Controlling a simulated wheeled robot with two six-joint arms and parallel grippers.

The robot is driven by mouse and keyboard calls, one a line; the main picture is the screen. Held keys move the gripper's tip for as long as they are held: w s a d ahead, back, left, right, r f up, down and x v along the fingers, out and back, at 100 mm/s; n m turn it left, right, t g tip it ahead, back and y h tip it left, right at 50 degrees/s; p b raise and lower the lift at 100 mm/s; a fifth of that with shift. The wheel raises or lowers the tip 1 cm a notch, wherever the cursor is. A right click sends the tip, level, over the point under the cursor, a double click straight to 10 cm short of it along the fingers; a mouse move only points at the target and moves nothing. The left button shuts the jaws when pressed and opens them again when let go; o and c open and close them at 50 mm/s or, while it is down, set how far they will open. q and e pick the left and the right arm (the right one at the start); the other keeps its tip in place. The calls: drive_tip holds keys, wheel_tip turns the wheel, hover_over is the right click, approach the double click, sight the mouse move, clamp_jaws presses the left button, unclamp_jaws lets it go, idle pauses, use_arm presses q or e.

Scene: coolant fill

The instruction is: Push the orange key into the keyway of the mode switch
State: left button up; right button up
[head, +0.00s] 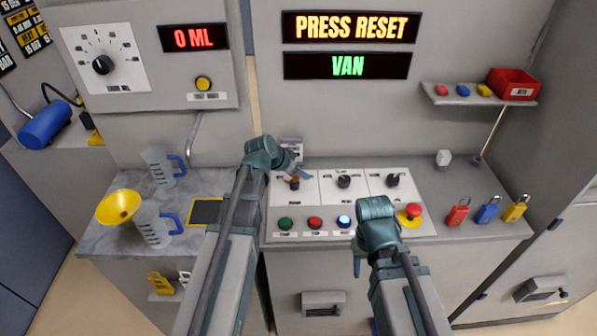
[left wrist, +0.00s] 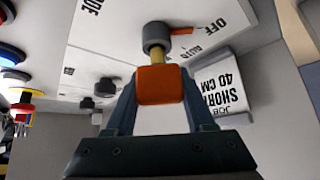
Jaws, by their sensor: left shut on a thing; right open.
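The orange key (left wrist: 160,85) is between the two fingers of my left gripper (left wrist: 158,100), which is shut on it. Its brass shaft points at the grey round keyway of the mode switch (left wrist: 157,36) and meets or overlaps it in the left wrist view; I cannot tell how deep it sits. An orange pointer on the switch lies near the OFF and AUTO marks. In the head view my left gripper (head: 297,170) is over the left part of the console, by the mode switch (head: 294,184). My right gripper (head: 362,258) is open and empty in front of the console.
Two black knobs (head: 344,181) and a red emergency stop (head: 410,211) are to the right on the console. Green, red and lit buttons (head: 315,222) line its front. A job card (left wrist: 222,85) stands near the switch. Padlocks (head: 487,209) stand at right, jugs (head: 153,222) at left.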

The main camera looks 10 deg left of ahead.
use_arm(q)
drive_tip(key=shift+f+b, duration=0.9)
drive_tip(key=shift+f, duration=0.05)
drive_tip(key=o, duration=1.4)
drive_tip(key=p+v, duration=1.1)
drive_tip(key=v, duration=0.3)
drive_tip(key=shift+w+d, duration=0.1)
